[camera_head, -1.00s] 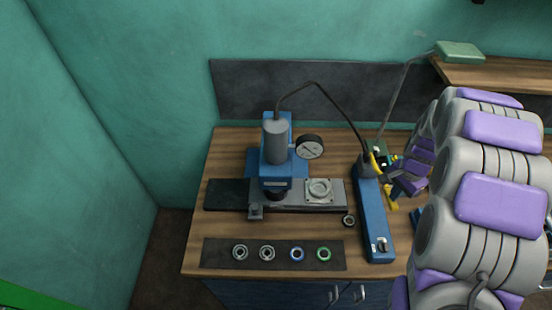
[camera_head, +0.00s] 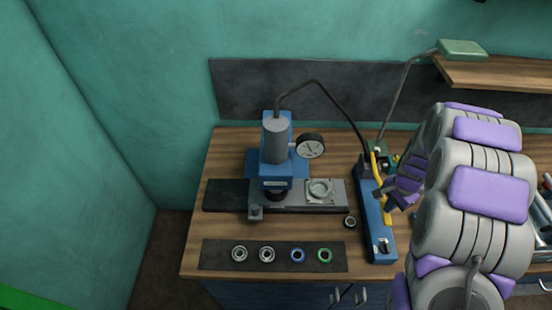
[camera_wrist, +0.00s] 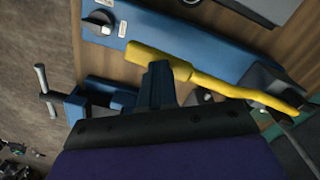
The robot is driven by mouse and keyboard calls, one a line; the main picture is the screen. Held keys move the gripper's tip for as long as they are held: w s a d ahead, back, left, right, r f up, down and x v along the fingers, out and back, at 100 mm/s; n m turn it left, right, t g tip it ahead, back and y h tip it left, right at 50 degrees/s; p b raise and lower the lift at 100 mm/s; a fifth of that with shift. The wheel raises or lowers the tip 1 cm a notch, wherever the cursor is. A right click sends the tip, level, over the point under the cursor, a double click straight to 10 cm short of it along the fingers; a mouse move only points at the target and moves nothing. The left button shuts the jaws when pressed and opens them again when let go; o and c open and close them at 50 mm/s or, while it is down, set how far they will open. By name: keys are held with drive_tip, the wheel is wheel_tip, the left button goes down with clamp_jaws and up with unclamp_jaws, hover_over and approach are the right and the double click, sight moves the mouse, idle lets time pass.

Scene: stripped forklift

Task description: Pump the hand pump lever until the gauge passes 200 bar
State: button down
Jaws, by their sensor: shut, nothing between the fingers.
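The hand pump is a long blue unit (camera_head: 377,235) at the right of the bench. It also fills the top of the wrist view (camera_wrist: 190,45). Its yellow lever (camera_head: 384,190) lies low along the pump body, and its wide grip end (camera_wrist: 155,56) shows in the wrist view. My gripper (camera_head: 388,203) is shut and empty, at the right side of the lever. In the wrist view its fingertips (camera_wrist: 160,72) meet or nearly meet the grip's edge; contact is unclear. The round gauge (camera_head: 310,146) sits on the blue press (camera_head: 276,160); its reading is too small to tell.
A dark mat (camera_head: 220,254) with several rings lies at the bench front. A small dark ring (camera_head: 350,222) lies left of the pump. A hose (camera_head: 345,110) arches from press to pump. A blue vise (camera_wrist: 85,105) stands close beside my gripper. A wooden shelf (camera_head: 500,74) is at upper right.

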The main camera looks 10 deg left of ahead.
wheel_tip(320, 180, up, 7)
drive_tip(key=p, duration=0.1)
drive_tip(key=shift+r+p, duration=0.15)
drive_tip(key=shift+p, duration=0.2)
wheel_tip(320, 180, down, 8)
drive_tip(key=shift+s+r+b, duration=0.1)
drive_tip(key=shift+r+b, duration=0.05)
drive_tip(key=shift+b, duration=0.8)
drive_tip(key=shift+r, duration=0.3)
wheel_tip(320, 180, up, 14)
drive_tip(key=p, duration=0.4)
drive_tip(key=shift+w+r, duration=0.2)
